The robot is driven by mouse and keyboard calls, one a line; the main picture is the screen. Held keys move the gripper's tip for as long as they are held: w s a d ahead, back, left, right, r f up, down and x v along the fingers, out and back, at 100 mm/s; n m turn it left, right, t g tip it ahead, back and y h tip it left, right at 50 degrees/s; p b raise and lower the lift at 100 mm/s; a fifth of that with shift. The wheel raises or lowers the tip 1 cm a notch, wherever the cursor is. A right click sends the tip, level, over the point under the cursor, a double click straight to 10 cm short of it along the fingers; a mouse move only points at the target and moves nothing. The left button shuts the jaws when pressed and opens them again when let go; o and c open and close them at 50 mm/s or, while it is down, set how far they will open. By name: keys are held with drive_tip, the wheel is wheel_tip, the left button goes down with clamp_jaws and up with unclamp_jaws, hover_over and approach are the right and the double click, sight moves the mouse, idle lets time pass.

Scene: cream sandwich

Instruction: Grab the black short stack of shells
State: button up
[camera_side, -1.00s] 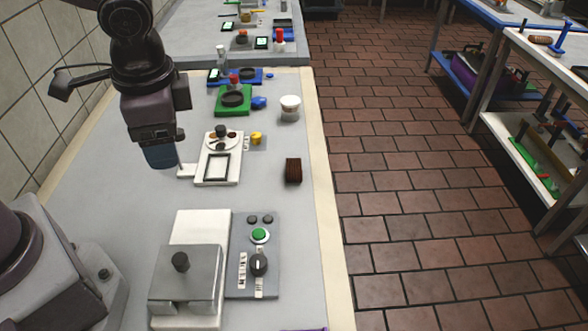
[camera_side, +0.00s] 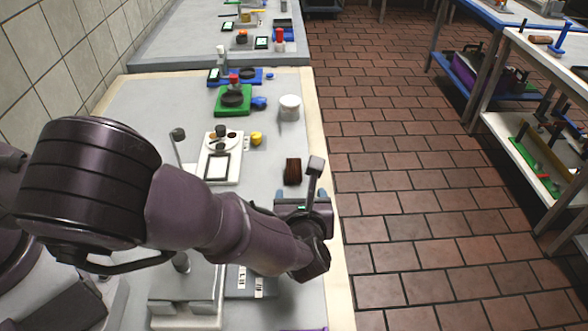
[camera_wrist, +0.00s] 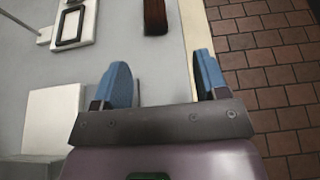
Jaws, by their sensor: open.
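The short stack of shells (camera_side: 293,171) is a small dark brown, nearly black block on the grey counter, near its right edge. It also shows at the top of the wrist view (camera_wrist: 155,17), cut off by the frame. My gripper (camera_side: 300,196) is just in front of the stack in the side view, on its near side. In the wrist view its two blue fingers (camera_wrist: 162,72) are spread wide with nothing between them. The stack lies ahead of the fingers, apart from them. My arm hides part of the counter in the side view.
A white tray with a black frame (camera_side: 220,167) lies left of the stack. A white round container (camera_side: 289,107) and a green block (camera_side: 233,100) stand farther back. A grey press (camera_side: 190,285) is partly behind my arm. The counter's cream edge (camera_side: 325,180) runs close on the right.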

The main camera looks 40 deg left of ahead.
sight(295, 171)
drive_tip(key=x, duration=1.3)
drive_tip(key=shift+s+a, duration=0.3)
drive_tip(key=shift+s, duration=0.05)
drive_tip(key=shift+r, duration=0.1)
drive_tip(key=c, duration=1)
